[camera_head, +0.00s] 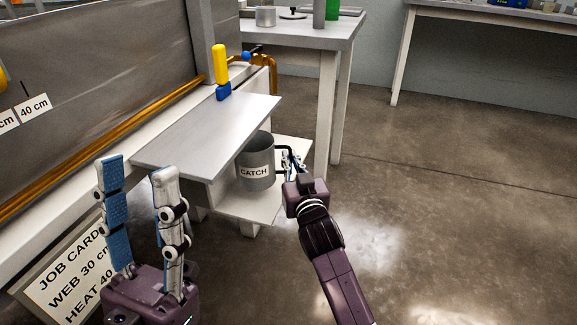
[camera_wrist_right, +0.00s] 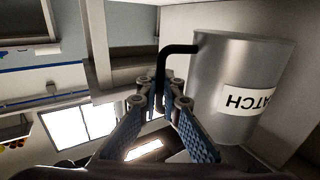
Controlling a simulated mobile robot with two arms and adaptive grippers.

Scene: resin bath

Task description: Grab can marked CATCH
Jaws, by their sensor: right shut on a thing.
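The grey metal can marked CATCH (camera_head: 258,160) stands upright on a low white shelf (camera_head: 240,208), partly under a grey metal ledge. Its black handle points right toward my right gripper (camera_head: 290,165). In the right wrist view the can (camera_wrist_right: 233,85) fills the right side, and the fingertips of my right gripper (camera_wrist_right: 160,90) are closed around the black handle (camera_wrist_right: 165,66). My left gripper (camera_head: 138,168) is open and empty in the lower left of the head view, apart from the can.
The grey ledge (camera_head: 205,135) overhangs the can's left side. A yellow-handled valve (camera_head: 221,68) stands at the ledge's back. A job card (camera_head: 65,275) leans at the lower left. A white table (camera_head: 300,32) stands behind. The floor on the right is clear.

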